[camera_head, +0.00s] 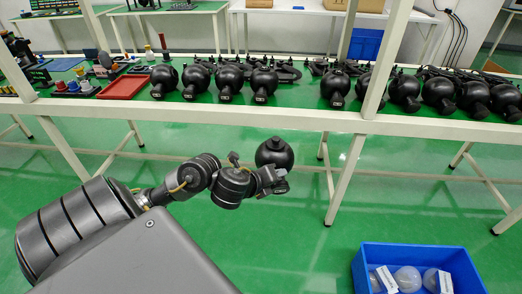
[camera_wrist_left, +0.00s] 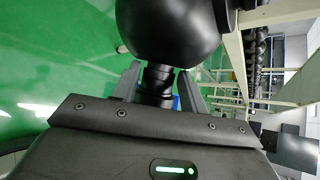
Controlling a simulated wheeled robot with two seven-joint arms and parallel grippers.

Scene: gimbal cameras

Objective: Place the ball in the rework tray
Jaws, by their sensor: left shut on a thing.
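The black ball (camera_head: 274,152), a round gimbal camera, is held in my left gripper (camera_head: 270,181) in front of the bench, below the level of its top. In the left wrist view the ball (camera_wrist_left: 168,28) is above the fingers, and the left gripper (camera_wrist_left: 160,88) is shut on its ribbed neck. A shallow red tray (camera_head: 124,87) lies empty on the bench at the left; no label shows that it is the rework tray. My right gripper is not in view.
Several similar black gimbal cameras (camera_head: 264,82) stand in a row on the green bench top, right of the red tray. White frame posts (camera_head: 392,45) rise from the bench edge (camera_head: 230,111). A blue crate (camera_head: 420,256) with clear domes and white boxes is on the lower right.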

